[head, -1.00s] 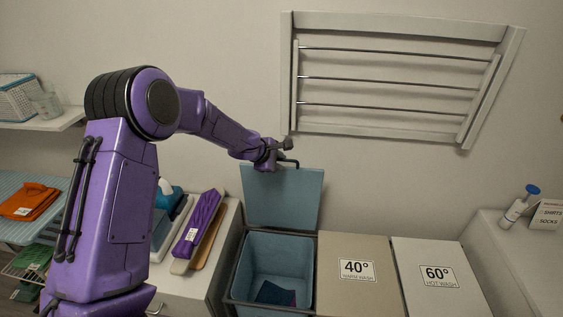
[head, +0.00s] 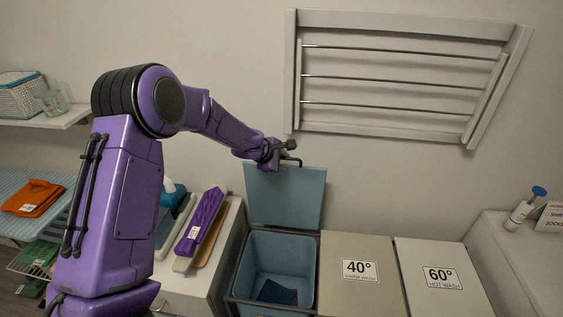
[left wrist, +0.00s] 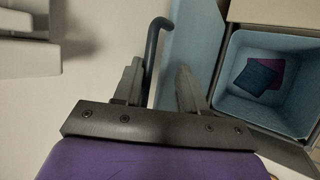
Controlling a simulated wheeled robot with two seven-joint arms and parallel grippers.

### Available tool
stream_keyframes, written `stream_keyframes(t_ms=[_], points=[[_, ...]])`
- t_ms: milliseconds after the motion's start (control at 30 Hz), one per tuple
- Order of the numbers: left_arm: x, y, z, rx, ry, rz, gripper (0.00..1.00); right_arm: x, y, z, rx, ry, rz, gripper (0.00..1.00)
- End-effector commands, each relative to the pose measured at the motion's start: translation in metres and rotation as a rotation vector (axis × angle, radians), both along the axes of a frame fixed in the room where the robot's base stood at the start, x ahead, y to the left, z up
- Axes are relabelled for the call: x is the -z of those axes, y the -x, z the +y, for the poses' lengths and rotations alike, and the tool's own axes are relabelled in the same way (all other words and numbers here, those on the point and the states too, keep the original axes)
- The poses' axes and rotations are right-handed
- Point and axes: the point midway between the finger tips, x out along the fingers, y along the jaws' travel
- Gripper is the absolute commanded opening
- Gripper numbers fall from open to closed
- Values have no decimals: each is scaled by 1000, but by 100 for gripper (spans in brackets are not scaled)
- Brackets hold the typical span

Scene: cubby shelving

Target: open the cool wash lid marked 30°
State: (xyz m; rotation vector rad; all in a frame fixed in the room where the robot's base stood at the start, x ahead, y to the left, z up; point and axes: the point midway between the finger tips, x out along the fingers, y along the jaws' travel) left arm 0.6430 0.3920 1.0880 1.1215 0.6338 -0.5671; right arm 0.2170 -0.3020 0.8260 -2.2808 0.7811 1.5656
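The blue lid (head: 285,195) stands raised, close to upright, behind its open bin (head: 245,275) in the head view. Its face shows no readable 30° mark. My left gripper (head: 280,152) is at the lid's top edge. In the left wrist view, my left gripper (left wrist: 160,90) has its two fingers apart. A dark hooked bar (left wrist: 152,55), which looks like the lid's handle, lies between them, nearer the left finger, with a gap to the right finger. The lid's blue panel (left wrist: 190,35) is beyond the fingers. My right gripper is out of view.
Dark blue and purple cloth (head: 277,292) lies in the open bin. The 40° lid (head: 350,245) and 60° lid (head: 430,258) are shut to its right. A drying rack (head: 400,80) hangs on the wall above. A cabinet (head: 215,275) with ironing things stands left.

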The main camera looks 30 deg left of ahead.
Motion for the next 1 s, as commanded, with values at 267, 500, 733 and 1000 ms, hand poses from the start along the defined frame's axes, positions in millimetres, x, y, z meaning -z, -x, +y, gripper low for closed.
stream_keyframes(t_ms=[267,500,733,1000], points=[[-23,23,3,1,-2,-2,37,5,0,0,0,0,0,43],[-63,62,7,1,-3,-3,37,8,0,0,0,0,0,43],[-76,76,9,0,-1,-1,37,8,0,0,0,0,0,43],[-77,76,9,0,-1,-1,37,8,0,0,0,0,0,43]])
